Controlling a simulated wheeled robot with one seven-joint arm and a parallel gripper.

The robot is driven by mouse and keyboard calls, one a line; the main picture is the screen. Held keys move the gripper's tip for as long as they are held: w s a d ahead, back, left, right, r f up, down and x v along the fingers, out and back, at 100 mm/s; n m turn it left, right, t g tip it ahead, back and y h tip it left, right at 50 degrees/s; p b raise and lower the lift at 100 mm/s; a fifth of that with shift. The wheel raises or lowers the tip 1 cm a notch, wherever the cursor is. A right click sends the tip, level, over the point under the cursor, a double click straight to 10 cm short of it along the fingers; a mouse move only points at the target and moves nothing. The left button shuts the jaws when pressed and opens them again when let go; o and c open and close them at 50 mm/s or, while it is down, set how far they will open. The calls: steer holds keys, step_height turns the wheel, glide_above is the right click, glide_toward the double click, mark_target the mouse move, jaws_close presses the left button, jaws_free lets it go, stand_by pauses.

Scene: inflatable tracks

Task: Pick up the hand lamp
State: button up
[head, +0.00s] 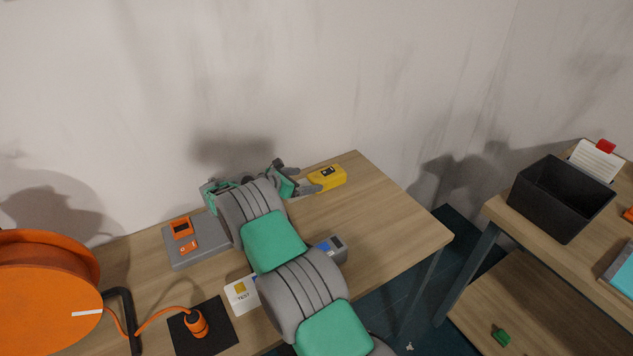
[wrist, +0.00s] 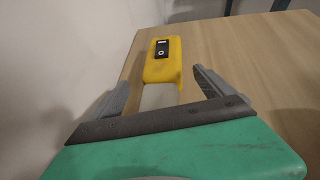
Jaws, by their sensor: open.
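The hand lamp, a yellow body (head: 328,178) with a black panel, lies near the back edge of the wooden table. In the wrist view its yellow end (wrist: 162,60) lies ahead of my gripper, and a pale, whitish section (wrist: 159,96) extends back between the fingers. My gripper (head: 304,184) reaches it from the left in the head view. In the wrist view my gripper (wrist: 160,88) is open, with one finger on each side of the pale section and visible gaps. The palm hides the lamp's near end.
The wooden table (head: 390,228) is clear right of the lamp; the wall is close behind. A grey case (head: 205,250), a TEST card (head: 241,295), a black mat (head: 222,318) and an orange reel (head: 45,300) are on the left. A black bin (head: 560,200) stands on another table.

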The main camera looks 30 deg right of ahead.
steer(key=x, duration=0.2)
steer(key=shift+d+f, duration=0.1)
steer(key=shift+d, duration=0.15)
steer(key=shift+c, duration=0.3)
steer(key=c, duration=1.8)
